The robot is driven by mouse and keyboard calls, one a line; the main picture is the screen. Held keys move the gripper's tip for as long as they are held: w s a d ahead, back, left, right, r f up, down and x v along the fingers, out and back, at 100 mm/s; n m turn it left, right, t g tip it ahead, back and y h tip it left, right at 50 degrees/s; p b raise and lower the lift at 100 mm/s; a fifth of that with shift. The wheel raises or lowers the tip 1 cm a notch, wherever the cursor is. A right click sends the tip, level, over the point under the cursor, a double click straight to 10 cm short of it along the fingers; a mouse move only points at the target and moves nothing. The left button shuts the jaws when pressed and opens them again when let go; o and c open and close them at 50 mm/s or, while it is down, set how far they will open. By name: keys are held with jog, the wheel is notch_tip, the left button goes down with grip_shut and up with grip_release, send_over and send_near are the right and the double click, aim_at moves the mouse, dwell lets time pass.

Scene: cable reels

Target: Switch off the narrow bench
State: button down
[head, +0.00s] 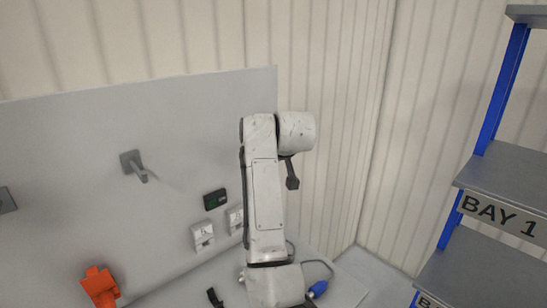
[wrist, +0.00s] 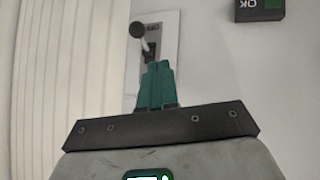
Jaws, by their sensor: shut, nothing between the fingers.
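In the wrist view my gripper (wrist: 154,75) has its green fingers together with nothing between them. Its tips overlap the lower part of a switch plate (wrist: 172,35) in the picture. A lever (wrist: 137,31) with a dark round knob sticks out from this plate, just past the tips; I cannot tell whether they touch. In the head view two pale switch plates are on the grey back panel (head: 80,170): a left one (head: 202,235) and a right one (head: 235,218), close beside my arm. Their labels are too small to read. My fingers are hidden in the head view.
A dark box with a green display (head: 215,199) is above the plates; it reads OK upside down in the wrist view (wrist: 260,8). A grey hook (head: 135,166) juts from the panel. An orange object (head: 100,287) and a blue connector (head: 318,289) are lower. Blue-posted shelving (head: 500,220) stands right.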

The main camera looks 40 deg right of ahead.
jog(key=s+a+r+b, duration=0.2)
jog(key=s, duration=0.5)
jog(key=shift+s+a+r, duration=0.15)
jog(key=shift+s+r, duration=0.2)
